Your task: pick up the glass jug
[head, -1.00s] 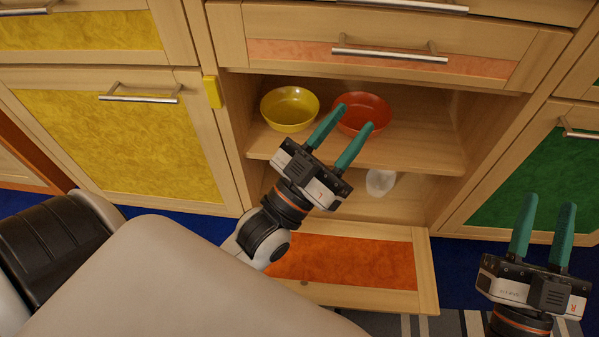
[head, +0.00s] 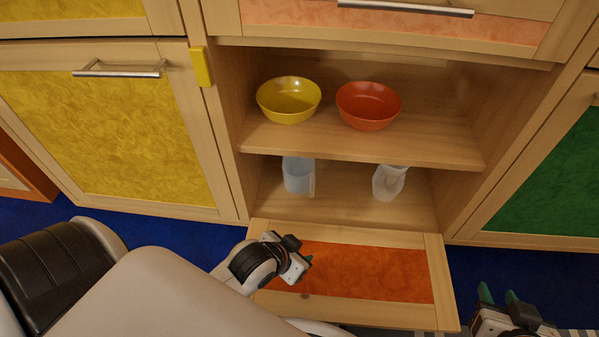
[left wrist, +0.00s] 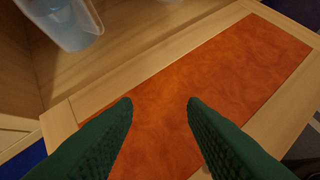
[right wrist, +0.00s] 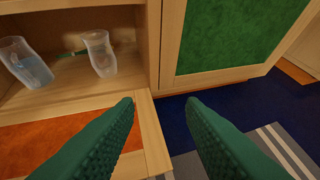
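Two clear vessels stand on the lower shelf of the open cabinet. The left one is a bluish glass vessel (head: 298,175), with what looks like a handle on its right side; it also shows at the top left of the left wrist view (left wrist: 68,24). The right one is a paler, curvy glass vessel (head: 388,183), also in the right wrist view (right wrist: 99,54). My left gripper (left wrist: 160,105) is open and empty over the lowered door, in front of and below the shelf. My right gripper (right wrist: 163,105) is open and empty, right of the door.
The lowered door (head: 365,318) with its orange panel lies in front of the lower shelf. A yellow bowl (head: 289,100) and a red bowl (head: 368,106) stand on the upper shelf (head: 430,148), which overhangs the vessels. Cabinet walls bound both sides.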

